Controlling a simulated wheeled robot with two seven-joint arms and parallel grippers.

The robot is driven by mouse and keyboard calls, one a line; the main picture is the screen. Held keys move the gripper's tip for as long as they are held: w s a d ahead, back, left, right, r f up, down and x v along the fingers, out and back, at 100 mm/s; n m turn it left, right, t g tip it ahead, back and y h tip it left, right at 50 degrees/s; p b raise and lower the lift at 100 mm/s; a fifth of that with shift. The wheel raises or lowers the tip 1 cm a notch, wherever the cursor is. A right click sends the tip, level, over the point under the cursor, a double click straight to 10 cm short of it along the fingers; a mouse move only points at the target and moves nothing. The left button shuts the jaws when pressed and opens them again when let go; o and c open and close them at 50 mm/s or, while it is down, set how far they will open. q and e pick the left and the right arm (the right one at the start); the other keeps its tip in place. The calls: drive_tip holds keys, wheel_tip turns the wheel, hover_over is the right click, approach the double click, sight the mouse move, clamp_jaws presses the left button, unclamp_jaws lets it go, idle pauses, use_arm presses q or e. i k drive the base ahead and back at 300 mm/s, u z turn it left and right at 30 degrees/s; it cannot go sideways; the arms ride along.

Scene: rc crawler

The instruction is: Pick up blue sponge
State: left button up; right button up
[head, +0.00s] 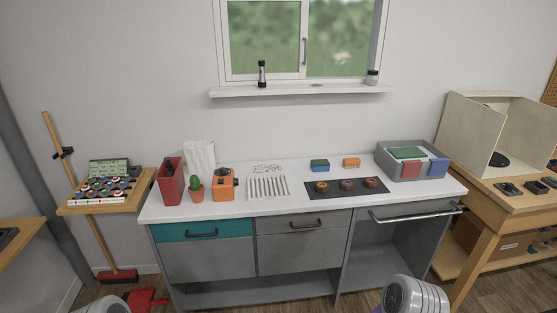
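A small blue block with a green top, which looks like the blue sponge (320,167), lies on the white countertop (235,209) near the back, right of centre. An orange block of similar size, which looks like another sponge (351,163), lies just right of it. Neither gripper is in view. Only rounded grey parts of my arms show at the bottom edge, far from the sponge.
A dark mat (316,193) with three round items lies in front of the sponge. A grey bin (401,176) with coloured items stands to the right. A white rack (268,188), orange device (223,184), cactus (195,184) and red container (170,181) stand left.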

sight(317, 165)
drive_tip(key=u, duration=0.2)
drive_tip(key=i, duration=0.85)
drive_tip(key=z, duration=0.2)
